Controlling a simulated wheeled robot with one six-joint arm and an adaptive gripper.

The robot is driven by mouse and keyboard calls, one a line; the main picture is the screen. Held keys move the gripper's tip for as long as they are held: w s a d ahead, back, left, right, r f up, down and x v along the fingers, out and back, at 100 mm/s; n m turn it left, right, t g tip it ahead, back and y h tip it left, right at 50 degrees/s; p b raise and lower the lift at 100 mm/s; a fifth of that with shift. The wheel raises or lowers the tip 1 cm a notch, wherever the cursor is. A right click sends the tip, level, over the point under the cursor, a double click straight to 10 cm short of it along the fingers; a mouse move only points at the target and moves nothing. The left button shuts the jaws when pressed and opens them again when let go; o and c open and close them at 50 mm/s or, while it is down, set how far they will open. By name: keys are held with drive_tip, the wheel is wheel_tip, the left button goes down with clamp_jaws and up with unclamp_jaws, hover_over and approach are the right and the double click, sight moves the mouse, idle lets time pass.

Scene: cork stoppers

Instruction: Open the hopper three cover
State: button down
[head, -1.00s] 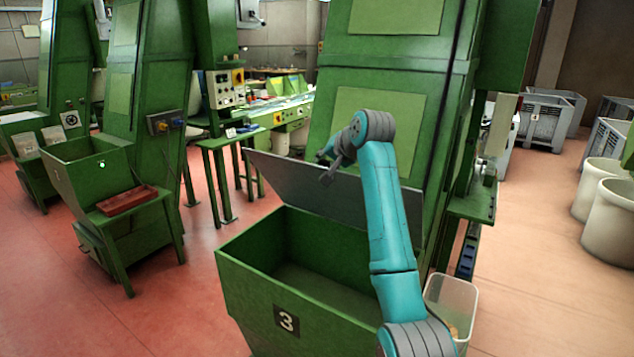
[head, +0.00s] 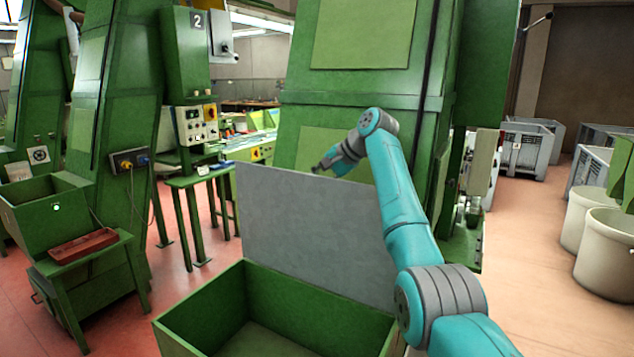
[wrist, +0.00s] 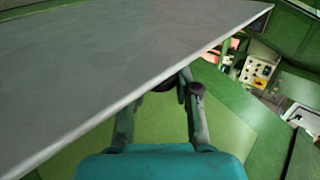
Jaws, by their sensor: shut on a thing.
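The hopper three cover (head: 310,220) is a flat grey panel standing nearly upright at the back of the green hopper (head: 190,318). The hopper's mouth is uncovered and its inside shows. My gripper (head: 322,168) is at the cover's top edge in the head view. In the wrist view the grey cover (wrist: 110,65) slants across the upper left, and my gripper (wrist: 172,84) is shut on its edge. The cover hides part of the fingertips there.
The tall green machine body (head: 365,70) stands right behind the cover. A green hopper with a red tray (head: 83,244) on its stand is at the left. Pale round bins (head: 608,245) stand at the right, with open floor before them.

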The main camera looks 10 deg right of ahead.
drive_tip(key=shift+w, duration=0.15)
drive_tip(key=c, duration=0.8)
unclamp_jaws()
drive_tip(key=shift+f, duration=0.1)
drive_tip(key=shift+d, duration=0.1)
drive_tip(key=v, duration=1.2)
